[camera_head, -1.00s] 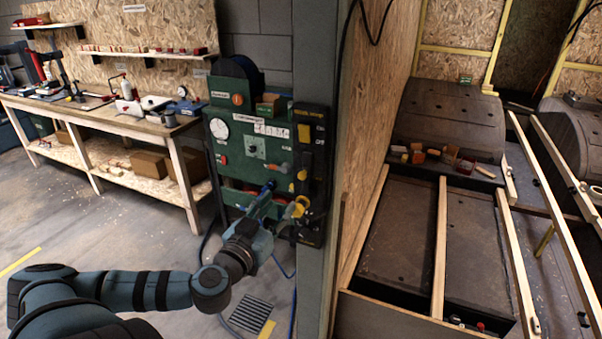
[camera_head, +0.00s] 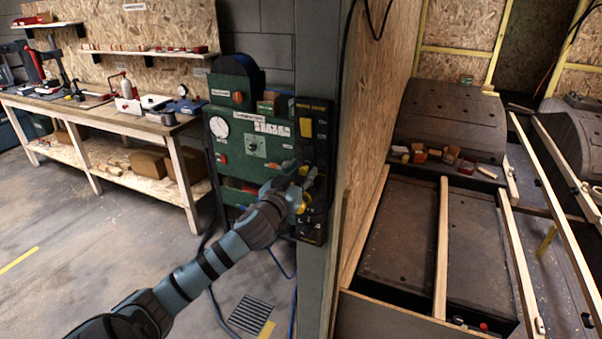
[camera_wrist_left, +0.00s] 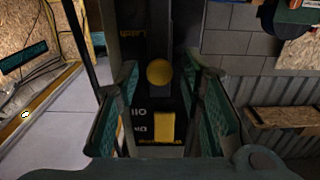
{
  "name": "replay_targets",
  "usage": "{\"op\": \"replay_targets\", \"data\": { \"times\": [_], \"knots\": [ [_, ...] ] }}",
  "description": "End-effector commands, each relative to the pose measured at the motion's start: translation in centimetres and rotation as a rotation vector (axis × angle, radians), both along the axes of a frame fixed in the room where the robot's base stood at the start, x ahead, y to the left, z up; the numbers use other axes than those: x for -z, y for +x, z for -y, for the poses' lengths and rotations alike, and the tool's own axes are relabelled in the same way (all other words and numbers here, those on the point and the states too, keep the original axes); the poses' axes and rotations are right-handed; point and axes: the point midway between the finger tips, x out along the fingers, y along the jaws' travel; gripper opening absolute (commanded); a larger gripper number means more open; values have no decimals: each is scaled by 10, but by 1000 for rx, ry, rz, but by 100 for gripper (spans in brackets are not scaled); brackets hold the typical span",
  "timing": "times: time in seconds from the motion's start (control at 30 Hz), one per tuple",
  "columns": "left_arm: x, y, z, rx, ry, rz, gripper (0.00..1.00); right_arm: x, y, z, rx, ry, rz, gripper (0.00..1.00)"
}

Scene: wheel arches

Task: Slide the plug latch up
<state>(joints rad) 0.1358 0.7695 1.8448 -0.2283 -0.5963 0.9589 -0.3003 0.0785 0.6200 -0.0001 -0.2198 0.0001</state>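The tall black panel (camera_head: 319,133) on the post carries a yellow rectangle (camera_head: 306,127) near its top and yellow parts lower down. A round yellow knob (camera_wrist_left: 159,73) and the yellow rectangle (camera_wrist_left: 164,125) show beyond the gap. Contact with the panel cannot be told. My right gripper is not in view.
A green cabinet (camera_head: 271,149) with a gauge and switches stands left of the panel. A grey post (camera_head: 318,275) and a chipboard wall (camera_head: 372,120) are close on the right. A workbench (camera_head: 112,119) is at the left. The floor in front is mostly clear.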

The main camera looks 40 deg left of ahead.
Motion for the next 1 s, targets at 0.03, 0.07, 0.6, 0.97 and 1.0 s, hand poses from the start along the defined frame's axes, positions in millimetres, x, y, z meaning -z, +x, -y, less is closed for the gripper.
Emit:
{"op": "replay_targets", "data": {
  "times": [0.03,0.07,0.6,0.97,1.0],
  "knots": [
    [0,0,0,0,0,0,23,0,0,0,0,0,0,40],
    [0,0,0,0,0,0,18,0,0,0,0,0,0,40],
    [-23,0,0,0,1,0,0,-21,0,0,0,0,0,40],
    [-32,0,0,1,5,5,20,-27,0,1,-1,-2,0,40],
    [-32,0,0,1,5,5,26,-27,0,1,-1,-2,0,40]
  ]
}}
